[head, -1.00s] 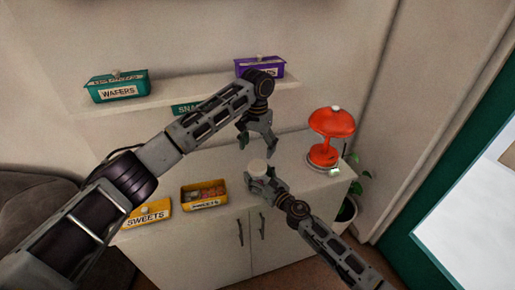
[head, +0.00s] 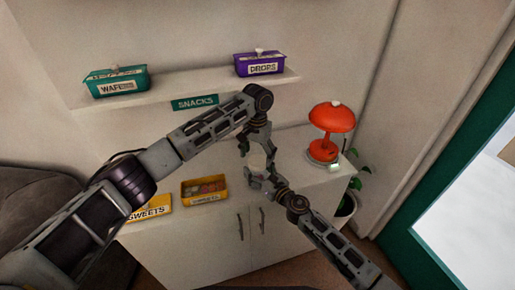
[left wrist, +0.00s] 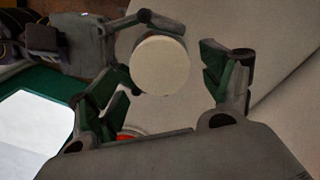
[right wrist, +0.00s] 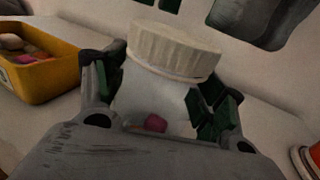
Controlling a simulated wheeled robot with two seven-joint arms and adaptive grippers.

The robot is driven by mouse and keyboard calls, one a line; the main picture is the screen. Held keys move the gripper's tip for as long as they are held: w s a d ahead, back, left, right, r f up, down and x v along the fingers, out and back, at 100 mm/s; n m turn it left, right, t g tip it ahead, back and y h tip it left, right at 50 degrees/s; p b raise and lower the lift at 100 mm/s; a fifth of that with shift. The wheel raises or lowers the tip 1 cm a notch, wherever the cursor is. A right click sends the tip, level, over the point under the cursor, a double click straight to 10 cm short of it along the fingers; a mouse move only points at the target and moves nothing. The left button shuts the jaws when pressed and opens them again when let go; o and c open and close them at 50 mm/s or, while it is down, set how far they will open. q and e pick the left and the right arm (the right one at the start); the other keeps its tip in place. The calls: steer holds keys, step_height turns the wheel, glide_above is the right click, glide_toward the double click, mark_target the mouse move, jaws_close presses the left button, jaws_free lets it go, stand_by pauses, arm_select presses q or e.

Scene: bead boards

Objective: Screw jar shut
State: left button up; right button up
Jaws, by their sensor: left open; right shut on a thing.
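A clear jar with a cream ribbed lid stands in the grip of my right gripper, seen close in the right wrist view, with the lid (right wrist: 175,52) on its top and a pink sweet inside the jar body (right wrist: 150,100). My right gripper (head: 258,178) is shut around the jar body above the cabinet top. My left gripper (head: 256,146) is open, just above the lid. In the left wrist view the round lid (left wrist: 160,65) lies between and beyond the spread fingers, apart from them. How tightly the lid is seated I cannot tell.
A shelf (head: 190,91) above holds a green box (head: 115,91) and a purple box (head: 259,70).

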arm_select(q)
steer(key=shift+f, duration=1)
steer(key=c, duration=1.1)
steer(key=o, duration=1.2)
steer(key=shift+r, duration=0.1)
steer(key=shift+r, duration=5.95)
